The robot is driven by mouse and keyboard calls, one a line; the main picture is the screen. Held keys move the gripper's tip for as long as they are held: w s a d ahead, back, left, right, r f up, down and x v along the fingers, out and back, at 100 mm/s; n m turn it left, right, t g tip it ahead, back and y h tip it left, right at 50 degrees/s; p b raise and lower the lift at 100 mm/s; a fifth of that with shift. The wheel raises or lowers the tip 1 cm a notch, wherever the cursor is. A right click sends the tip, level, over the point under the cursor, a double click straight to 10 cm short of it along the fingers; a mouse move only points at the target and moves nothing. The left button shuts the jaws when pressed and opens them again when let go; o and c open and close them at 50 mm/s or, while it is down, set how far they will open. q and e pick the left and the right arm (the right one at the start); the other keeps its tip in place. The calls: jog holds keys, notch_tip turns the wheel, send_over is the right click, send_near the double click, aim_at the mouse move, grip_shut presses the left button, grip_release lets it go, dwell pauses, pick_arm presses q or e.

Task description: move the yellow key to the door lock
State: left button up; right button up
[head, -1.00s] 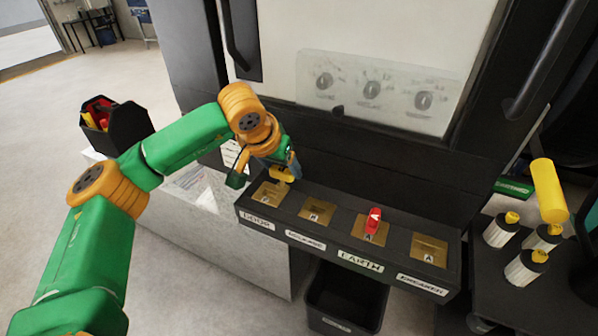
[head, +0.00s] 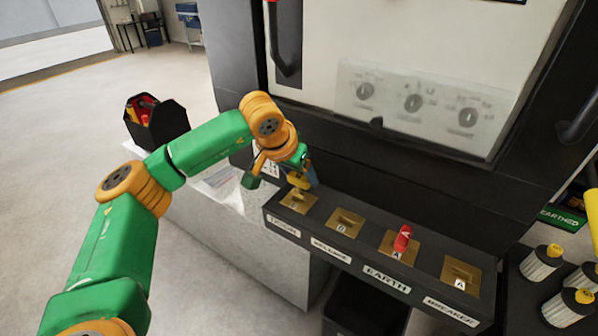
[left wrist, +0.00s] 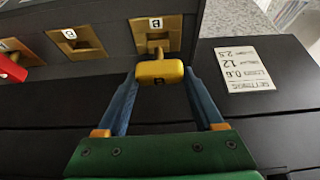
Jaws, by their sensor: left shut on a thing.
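The yellow key (head: 299,183) is at the door lock (head: 297,202), the leftmost brass plate on the black ledge, above the label DOOR. My left gripper (head: 303,178) is shut on the key from above. In the left wrist view the key's yellow head (left wrist: 160,72) sits between the two blue fingers. Its stem points at the brass door plate (left wrist: 172,26) and appears to meet it. I cannot tell how deep the stem is in the lock. My right gripper is not in view.
A red key (head: 403,238) stands in the EARTH lock. The plates between DOOR and EARTH (head: 345,222) and above BREAKER (head: 461,272) hold no key. Yellow-topped white cylinders (head: 541,262) stand at right. A black bin (head: 355,310) is below; a toolbox (head: 155,120) is at left.

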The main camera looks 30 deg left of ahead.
aim_at(296, 182)
pick_arm(q)
jog(key=shift+f, duration=0.4)
jog(key=shift+f+b, duration=1.15)
jog(key=shift+f, duration=0.3)
jog(key=o, duration=1.5)
jog(key=shift+o, duration=0.2)
jog(key=shift+r, duration=0.1)
notch_tip(296, 182, up, 8)
jog(key=p, duration=0.7)
jog(key=shift+f, duration=0.3)
